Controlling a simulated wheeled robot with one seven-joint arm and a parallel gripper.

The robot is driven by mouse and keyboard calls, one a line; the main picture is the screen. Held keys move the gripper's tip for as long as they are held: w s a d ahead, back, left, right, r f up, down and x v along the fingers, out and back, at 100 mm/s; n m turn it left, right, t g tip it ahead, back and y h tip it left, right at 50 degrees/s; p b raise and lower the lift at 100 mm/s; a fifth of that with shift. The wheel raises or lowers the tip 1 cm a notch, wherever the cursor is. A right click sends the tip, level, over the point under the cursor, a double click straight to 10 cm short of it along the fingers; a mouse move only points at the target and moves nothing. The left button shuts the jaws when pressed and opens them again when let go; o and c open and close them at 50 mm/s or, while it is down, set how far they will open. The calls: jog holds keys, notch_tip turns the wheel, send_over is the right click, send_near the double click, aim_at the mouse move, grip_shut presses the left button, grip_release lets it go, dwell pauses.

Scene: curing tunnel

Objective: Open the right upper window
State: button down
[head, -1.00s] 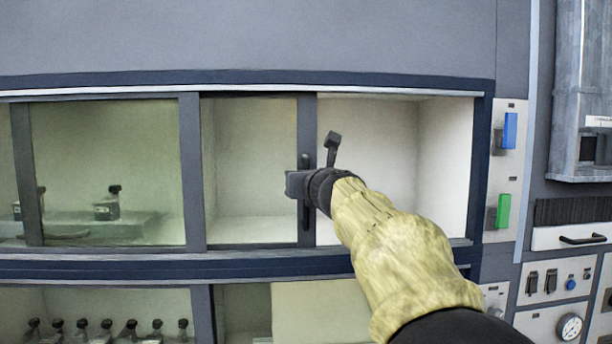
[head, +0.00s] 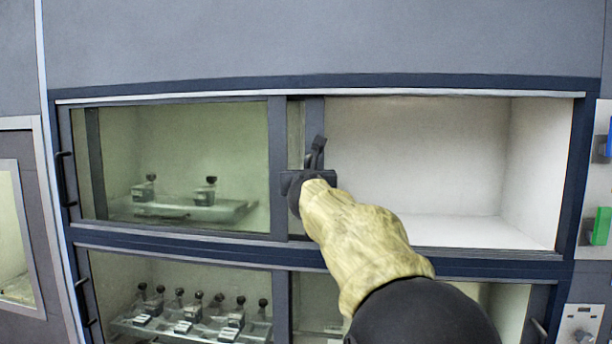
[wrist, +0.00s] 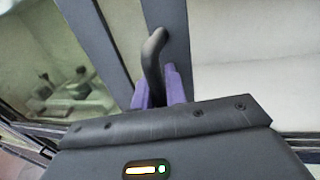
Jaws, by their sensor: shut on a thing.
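The right upper window (head: 296,130) is a sliding glass pane with a dark frame, slid far to the left so that only a narrow strip of its glass shows beside the left pane. To its right, the upper compartment stands wide open with a bare pale interior (head: 420,155). My gripper (head: 308,172) is at the pane's right frame edge. In the wrist view, its purple fingers (wrist: 160,88) are shut on the black bar handle (wrist: 152,55). The handle's lower part is hidden by my gripper.
The left upper window (head: 180,165) is shut, with a tray (head: 175,209) of clamp-like pieces behind it. Below, another glazed compartment holds a tray (head: 180,328) with several similar pieces. Blue and green switches (head: 601,227) sit on the right panel.

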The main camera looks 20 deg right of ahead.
jog(key=shift+w+a, duration=0.15)
jog(key=shift+a, duration=0.1)
jog(key=c, duration=1.4)
grip_release()
jog(key=shift+c, duration=0.2)
jog(key=b+v, duration=0.2)
jog(key=v, duration=1.5)
jog(key=shift+a, duration=0.1)
